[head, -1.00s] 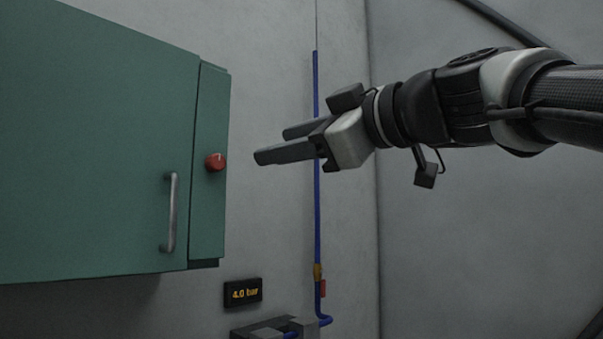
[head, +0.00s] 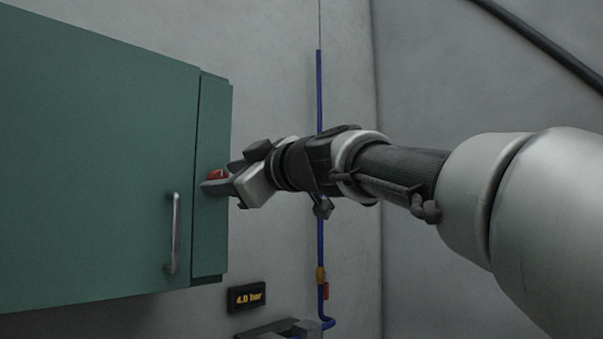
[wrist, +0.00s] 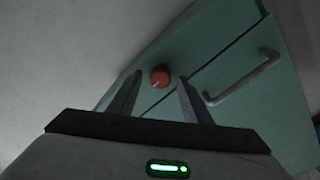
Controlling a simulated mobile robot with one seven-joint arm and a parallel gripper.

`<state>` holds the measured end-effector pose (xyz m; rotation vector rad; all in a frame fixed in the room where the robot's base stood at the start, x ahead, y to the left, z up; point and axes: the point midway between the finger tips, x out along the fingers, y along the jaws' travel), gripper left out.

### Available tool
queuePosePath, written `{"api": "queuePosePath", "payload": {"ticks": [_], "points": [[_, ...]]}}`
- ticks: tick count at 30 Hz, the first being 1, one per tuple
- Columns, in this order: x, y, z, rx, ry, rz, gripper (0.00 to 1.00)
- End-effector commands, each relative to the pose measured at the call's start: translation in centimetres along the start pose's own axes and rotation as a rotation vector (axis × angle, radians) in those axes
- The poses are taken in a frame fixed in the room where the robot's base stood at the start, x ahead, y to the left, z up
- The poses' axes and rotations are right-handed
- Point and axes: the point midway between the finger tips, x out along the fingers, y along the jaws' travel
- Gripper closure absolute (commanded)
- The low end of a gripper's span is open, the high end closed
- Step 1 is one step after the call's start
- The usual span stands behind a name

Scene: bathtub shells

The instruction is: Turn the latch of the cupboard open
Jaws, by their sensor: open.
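The green cupboard (head: 95,170) hangs on the wall at the left of the head view, with its door closed. Its latch is a round red knob (head: 217,175) on the narrow strip right of the door; my fingers partly hide it there. In the wrist view the knob (wrist: 160,77) shows a pale mark and lies between and beyond the two fingertips. My gripper (head: 221,178) is open, its fingers pointing at the knob, one on either side in the picture. I cannot tell whether a finger touches it.
A vertical metal handle (head: 172,233) is on the door, left of and below the knob. A dark display reading 4.0 bar (head: 246,297) and a blue pipe (head: 319,95) with a yellow fitting are on the wall to the right.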

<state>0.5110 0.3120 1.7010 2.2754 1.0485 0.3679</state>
Motion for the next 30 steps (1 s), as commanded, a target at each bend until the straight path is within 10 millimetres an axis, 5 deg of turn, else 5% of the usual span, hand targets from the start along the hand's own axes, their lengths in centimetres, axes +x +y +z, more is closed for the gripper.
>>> {"api": "queuePosePath", "payload": {"ticks": [7, 15, 30], "points": [[0.08, -0.03, 0.04, 0.000, 0.000, 0.000, 0.55], [0.05, -0.03, 0.05, 0.000, 0.000, -0.001, 0.97], [0.06, -0.16, 0.35, 0.152, -0.002, 0.000, 0.96]]}}
